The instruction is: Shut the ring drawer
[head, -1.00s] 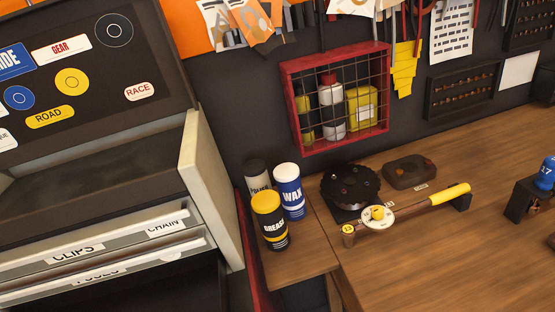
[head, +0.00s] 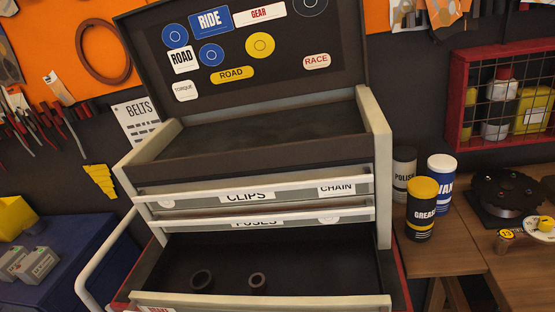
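An open drawer (head: 300,302) juts out at the bottom of the tool chest (head: 377,150). Two dark rings (head: 202,280) (head: 257,282) lie on its dark floor, apart from each other. Its front panel runs along the bottom edge of the view, and its label is mostly cut off. Above it are the drawer labelled CLIPS and CHAIN (head: 290,190) and the drawer labelled FUSES (head: 295,218), both far less extended than the drawer with the rings. My gripper is not in view.
A wooden bench (head: 448,255) at the right holds a GREASE can (head: 422,212), a POLISH can (head: 403,170) and a WAX can (head: 441,185). A blue cabinet (head: 65,265) stands at the left, with a pale rail (head: 92,290) beside the chest.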

